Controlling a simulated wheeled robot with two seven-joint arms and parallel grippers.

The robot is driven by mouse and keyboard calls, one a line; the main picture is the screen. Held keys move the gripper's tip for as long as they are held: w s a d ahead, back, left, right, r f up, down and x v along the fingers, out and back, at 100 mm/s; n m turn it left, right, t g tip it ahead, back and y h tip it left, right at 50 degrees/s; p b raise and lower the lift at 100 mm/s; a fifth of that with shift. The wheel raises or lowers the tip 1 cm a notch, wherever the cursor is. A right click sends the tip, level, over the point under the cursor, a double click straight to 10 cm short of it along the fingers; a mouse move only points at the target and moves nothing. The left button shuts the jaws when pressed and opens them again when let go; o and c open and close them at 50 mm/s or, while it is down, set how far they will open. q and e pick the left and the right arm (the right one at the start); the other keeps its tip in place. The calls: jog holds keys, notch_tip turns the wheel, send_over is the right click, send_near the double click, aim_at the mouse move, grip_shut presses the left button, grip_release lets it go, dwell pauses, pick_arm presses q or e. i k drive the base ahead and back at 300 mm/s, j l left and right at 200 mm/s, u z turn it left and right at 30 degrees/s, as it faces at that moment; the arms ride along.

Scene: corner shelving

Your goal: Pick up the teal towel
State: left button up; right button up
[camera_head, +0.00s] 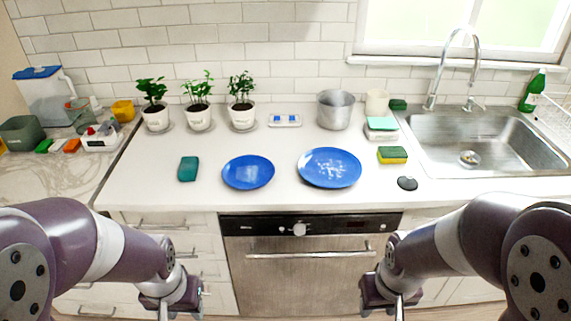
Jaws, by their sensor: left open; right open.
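A small dark teal folded cloth (188,168), which looks like the teal towel, lies flat on the white counter left of the blue plates. Nothing touches it. My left gripper (182,311) is open, low in front of the counter's front edge, below and nearer than the cloth. My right gripper (398,308) is open, low in front of the oven's right side. Both grippers are partly cut off by the bottom of the view, and I see nothing between their fingers.
A smaller blue plate (248,172) and a larger one (329,167) lie right of the cloth. Potted plants (198,117) stand behind it. A yellow-green sponge (392,155) and sink (485,140) are to the right. Counter around the cloth is clear.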

aim_at(189, 165)
jog(key=i+j+z, duration=0.2)
jog(key=j, duration=0.15)
jog(key=i+j+z, duration=0.2)
jog(key=j, duration=0.15)
jog(key=i+j+z, duration=0.25)
jog(key=j+z, duration=0.2)
jog(key=j, duration=0.3)
jog(key=i+j+z, duration=0.2)
jog(key=j, duration=0.25)
